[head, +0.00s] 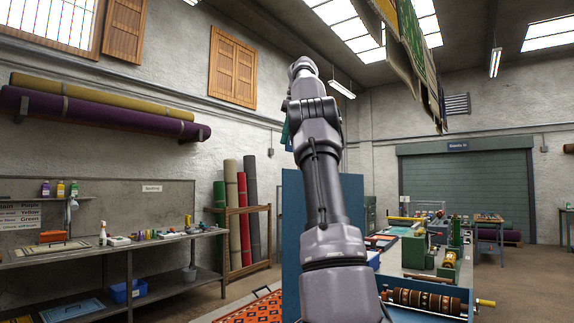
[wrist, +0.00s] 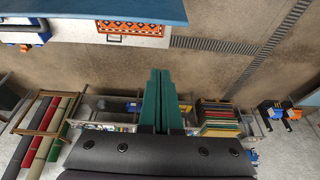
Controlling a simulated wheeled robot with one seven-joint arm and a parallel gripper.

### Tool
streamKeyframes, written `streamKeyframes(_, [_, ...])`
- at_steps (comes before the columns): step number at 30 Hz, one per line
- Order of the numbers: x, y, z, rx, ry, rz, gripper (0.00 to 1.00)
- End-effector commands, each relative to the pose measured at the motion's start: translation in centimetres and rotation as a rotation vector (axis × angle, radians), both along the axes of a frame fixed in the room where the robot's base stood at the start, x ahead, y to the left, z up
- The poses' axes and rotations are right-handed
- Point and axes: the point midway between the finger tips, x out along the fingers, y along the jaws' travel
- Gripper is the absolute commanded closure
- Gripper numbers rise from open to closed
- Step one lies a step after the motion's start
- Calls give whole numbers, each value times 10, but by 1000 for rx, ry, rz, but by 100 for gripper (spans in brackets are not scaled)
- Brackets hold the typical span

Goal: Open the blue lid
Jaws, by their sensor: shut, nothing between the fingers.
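A tall flat blue panel, which looks like the blue lid (head: 292,235), stands upright behind my arm in the head view. My arm covers its middle, and I cannot tell where it is hinged. A blue surface (wrist: 110,9), probably the same panel, runs along the top edge of the wrist view. My gripper (wrist: 162,75) shows there as two green fingers side by side, shut and empty. They are apart from the blue surface. In the head view the gripper is mostly hidden behind my arm.
A blue-sided machine with brown rollers (head: 425,300) is at the lower right. A workbench (head: 130,255) runs along the left wall. Rolled rugs (head: 243,215) stand in a wooden rack behind. An orange patterned rug (head: 255,312) lies low in front. Panels hang overhead (head: 405,40).

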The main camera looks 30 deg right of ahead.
Motion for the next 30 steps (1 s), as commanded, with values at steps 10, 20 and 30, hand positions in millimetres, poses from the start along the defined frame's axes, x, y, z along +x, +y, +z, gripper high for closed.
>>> streamKeyframes(10, [9, 4, -27, 1, 1, 9, 100])
streamKeyframes(20, [29, 13, -89, 0, 2, 9, 100])
streamKeyframes(30, [-3, -2, -94, -1, -2, 5, 100])
